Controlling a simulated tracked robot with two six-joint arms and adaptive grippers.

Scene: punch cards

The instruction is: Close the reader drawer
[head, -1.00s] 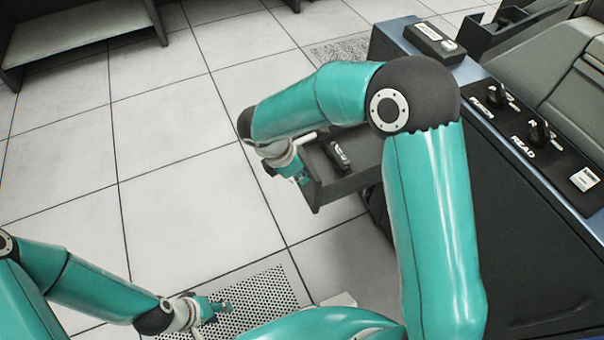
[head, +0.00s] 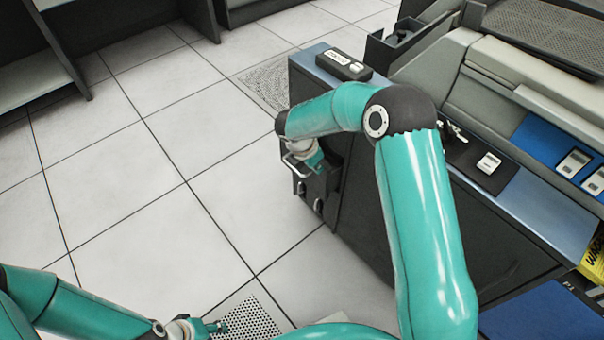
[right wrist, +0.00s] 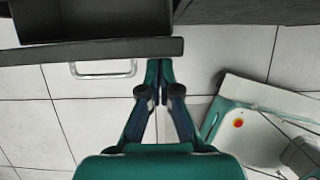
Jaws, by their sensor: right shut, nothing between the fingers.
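The reader drawer (head: 318,190) sticks out a little from the left side of the dark cabinet (head: 350,210), its dark front carrying a silver handle (head: 293,168). The right wrist view shows the drawer front (right wrist: 100,50) edge-on, the handle (right wrist: 103,70) and part of the open inside. My right gripper (head: 316,163) is at the drawer front; in the right wrist view its fingertips (right wrist: 158,75) are together and empty, beside the handle at the front's end. Whether they touch it I cannot tell. My left gripper (head: 214,328) is low over the floor, its jaws too small to judge.
A small black box (head: 343,65) lies on the cabinet top. Switches and a white button (head: 489,163) sit on the console to the right. Tiled floor left of the drawer is clear. A dark shelf unit (head: 62,60) stands at the far left.

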